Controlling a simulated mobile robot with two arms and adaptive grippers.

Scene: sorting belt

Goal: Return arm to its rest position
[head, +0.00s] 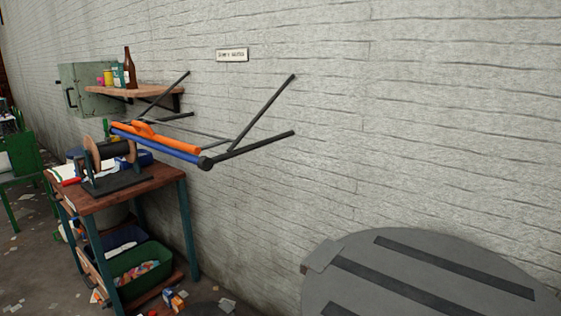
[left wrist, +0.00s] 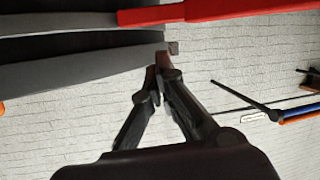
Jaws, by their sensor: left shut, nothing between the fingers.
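My left gripper (left wrist: 163,72) shows in the left wrist view. Its dark fingers come together at the tips and hold nothing. The pale brick wall (left wrist: 80,110) lies behind it. Grey and red long parts cross the top of that view, close to the fingertips; I cannot tell whether they touch. Neither gripper shows in the head view, and my right gripper is in no frame.
A wall rack (head: 262,112) carries orange and blue bars (head: 165,143) jutting out. A shelf (head: 135,91) holds a bottle. A wooden table (head: 135,187) bears a spool (head: 112,150), with bins (head: 140,270) below. A green chair (head: 25,170) stands left.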

